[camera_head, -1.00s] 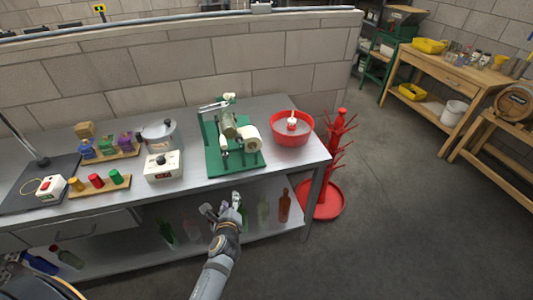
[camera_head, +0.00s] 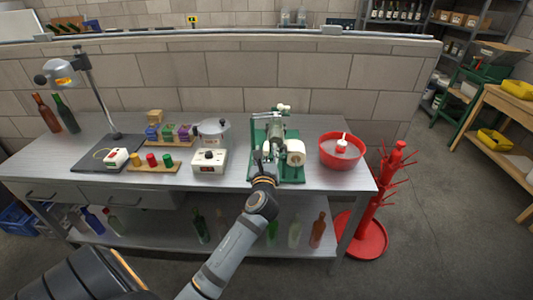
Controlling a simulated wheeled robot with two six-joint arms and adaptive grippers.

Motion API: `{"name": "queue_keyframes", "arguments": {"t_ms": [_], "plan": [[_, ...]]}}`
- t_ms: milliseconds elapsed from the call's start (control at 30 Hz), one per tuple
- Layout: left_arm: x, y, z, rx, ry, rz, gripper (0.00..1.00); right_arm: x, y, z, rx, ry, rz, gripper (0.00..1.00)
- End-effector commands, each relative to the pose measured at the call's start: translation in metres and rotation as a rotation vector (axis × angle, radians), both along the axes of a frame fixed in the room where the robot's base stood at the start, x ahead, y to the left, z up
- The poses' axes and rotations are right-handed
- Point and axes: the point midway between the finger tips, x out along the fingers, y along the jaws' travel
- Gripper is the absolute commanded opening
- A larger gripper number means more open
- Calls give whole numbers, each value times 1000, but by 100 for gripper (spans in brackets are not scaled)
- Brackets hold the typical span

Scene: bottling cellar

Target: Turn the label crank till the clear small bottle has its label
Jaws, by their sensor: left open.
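The labelling machine stands on the steel bench on a green base (camera_head: 291,174), with a white label roll (camera_head: 296,150) at its right front. A pale knob (camera_head: 283,107) shows at its top; I cannot clearly make out the crank. A greyish cylinder (camera_head: 278,130) lies in the machine, but I cannot tell whether it is the clear small bottle or a roller. My left gripper (camera_head: 263,157) is open at the machine's front left, hiding part of it. I cannot tell whether it touches. My right gripper is not in view.
A red bowl (camera_head: 342,151) stands right of the machine, and a white control box (camera_head: 209,161) and a pot (camera_head: 214,128) stand left. Several bottles stand on the lower shelf (camera_head: 180,238). A red bottle tree (camera_head: 382,190) stands on the floor beside the bench.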

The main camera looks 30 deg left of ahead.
Motion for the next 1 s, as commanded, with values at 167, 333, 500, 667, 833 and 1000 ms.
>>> {"name": "queue_keyframes", "arguments": {"t_ms": [167,333,500,667,833,1000], "plan": [[9,6,0,0,0,0,41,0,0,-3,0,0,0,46],[9,6,0,-1,1,1,41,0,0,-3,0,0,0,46],[9,6,0,-1,1,0,25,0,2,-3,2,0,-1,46],[9,6,0,-1,0,0,3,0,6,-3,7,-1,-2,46],[9,6,0,-1,0,0,0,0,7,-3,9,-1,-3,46],[9,6,0,-1,0,0,0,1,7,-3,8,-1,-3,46]]}}
